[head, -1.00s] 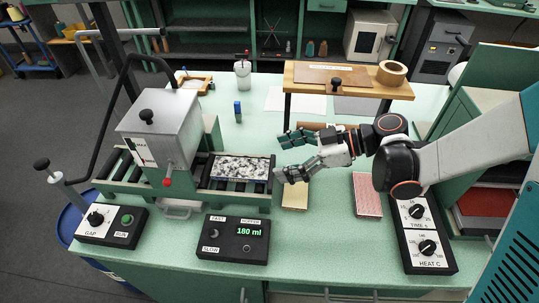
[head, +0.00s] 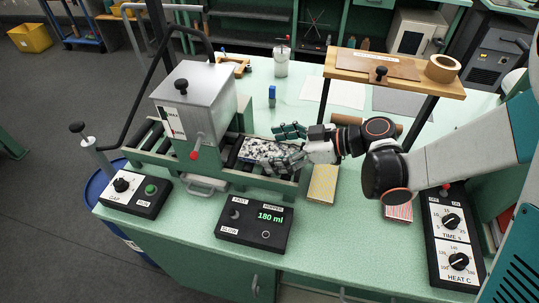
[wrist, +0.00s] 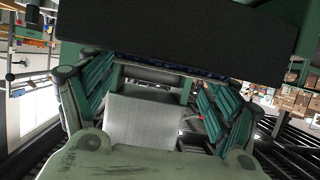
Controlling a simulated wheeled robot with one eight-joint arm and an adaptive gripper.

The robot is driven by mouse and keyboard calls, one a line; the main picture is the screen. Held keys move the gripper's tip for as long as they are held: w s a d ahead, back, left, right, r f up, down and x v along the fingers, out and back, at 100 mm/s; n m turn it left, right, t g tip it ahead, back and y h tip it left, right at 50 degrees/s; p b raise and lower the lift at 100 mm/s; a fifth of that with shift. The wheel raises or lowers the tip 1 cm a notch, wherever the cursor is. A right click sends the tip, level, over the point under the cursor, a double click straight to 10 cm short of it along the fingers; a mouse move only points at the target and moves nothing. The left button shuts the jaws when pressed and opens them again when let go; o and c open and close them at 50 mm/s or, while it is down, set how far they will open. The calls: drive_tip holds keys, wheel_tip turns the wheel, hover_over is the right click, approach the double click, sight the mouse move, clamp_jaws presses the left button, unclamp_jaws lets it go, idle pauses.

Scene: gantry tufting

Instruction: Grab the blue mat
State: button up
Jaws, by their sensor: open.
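A mat (head: 252,148) with black-and-white speckles on top lies on the roller bed of the green machine. No plain blue mat shows; only a thin blue strip (wrist: 205,73) is visible in the wrist view, under a dark band. My gripper (head: 284,146) is open at the right end of the speckled mat, its fingers hiding part of it. In the wrist view its green-padded fingers (wrist: 155,90) are spread, with the machine's grey box (wrist: 145,120) beyond them. I cannot tell whether the fingers touch the mat.
The grey hopper (head: 195,95) stands left of the mat. A yellowish block (head: 322,184) and a pink block (head: 398,212) lie to the right. A raised wooden shelf (head: 400,80) stands behind my arm. Control boxes (head: 255,226) line the front edge.

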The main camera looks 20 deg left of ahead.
sight(263, 150)
drive_tip(key=x, duration=0.3)
drive_tip(key=shift+f+b, duration=0.1)
drive_tip(key=shift+b, duration=0.2)
drive_tip(key=shift+d, duration=0.1)
drive_tip(key=c, duration=1.2)
drive_tip(key=shift+c, duration=0.2)
